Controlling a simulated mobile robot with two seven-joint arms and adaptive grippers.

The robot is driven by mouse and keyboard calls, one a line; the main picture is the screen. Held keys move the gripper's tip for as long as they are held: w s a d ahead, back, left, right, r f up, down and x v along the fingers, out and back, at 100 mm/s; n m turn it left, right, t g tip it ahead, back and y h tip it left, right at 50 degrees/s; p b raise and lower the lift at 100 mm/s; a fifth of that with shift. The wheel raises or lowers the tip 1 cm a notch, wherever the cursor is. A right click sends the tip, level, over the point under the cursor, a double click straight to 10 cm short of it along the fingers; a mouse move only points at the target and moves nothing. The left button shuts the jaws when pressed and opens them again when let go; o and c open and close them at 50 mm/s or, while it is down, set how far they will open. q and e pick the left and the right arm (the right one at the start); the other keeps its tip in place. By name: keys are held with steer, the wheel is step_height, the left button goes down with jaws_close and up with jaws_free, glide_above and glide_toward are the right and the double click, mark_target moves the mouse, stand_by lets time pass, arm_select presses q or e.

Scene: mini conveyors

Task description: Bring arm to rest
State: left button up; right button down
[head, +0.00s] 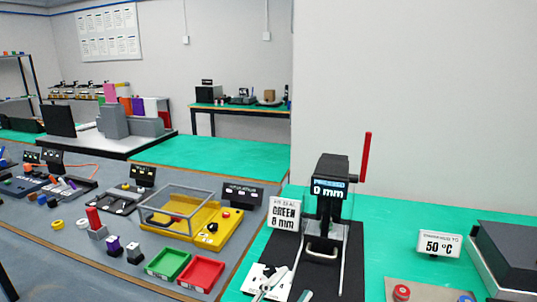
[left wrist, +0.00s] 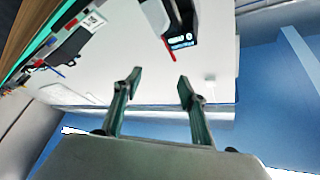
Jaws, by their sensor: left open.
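My left gripper (left wrist: 159,78) shows in the left wrist view with its two fingers well apart and nothing between them. In the head view, grey parts that look like my left gripper (head: 272,284) show at the bottom edge, in front of the black press base. A black press (head: 331,190) with a red lever and a "0 mm" display stands to the right of it. Whether the gripper touches anything there, I cannot tell. My right gripper is in neither view.
A green sheet covers the bench (head: 379,222). A "GREEN 8 mm" sign (head: 284,214) stands beside the press, and a "50 °C" sign (head: 439,244) is farther right by a dark box (head: 510,250). Left are a yellow machine (head: 205,222), a green tray (head: 168,264) and a red tray (head: 202,274).

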arm_select(q)
steer(key=s+a+f+n+g+y, duration=0.1)
steer(key=s+a+f+n+y, duration=0.25)
steer(key=a+f, duration=0.5)
steer(key=s+a+f+n+y, duration=0.2)
steer(key=a+f+n+y, duration=0.3)
steer(key=f, duration=0.6)
steer(key=s+a+f+n+g+y, duration=0.3)
steer(key=s+a+f+n+g, duration=0.1)
steer(key=s+a+f, duration=0.7)
step_height(320, 180, down, 2)
steer(key=shift+s+g+p, duration=0.3)
steer(key=shift+s+g, duration=0.1)
steer(key=shift+s, duration=0.3)
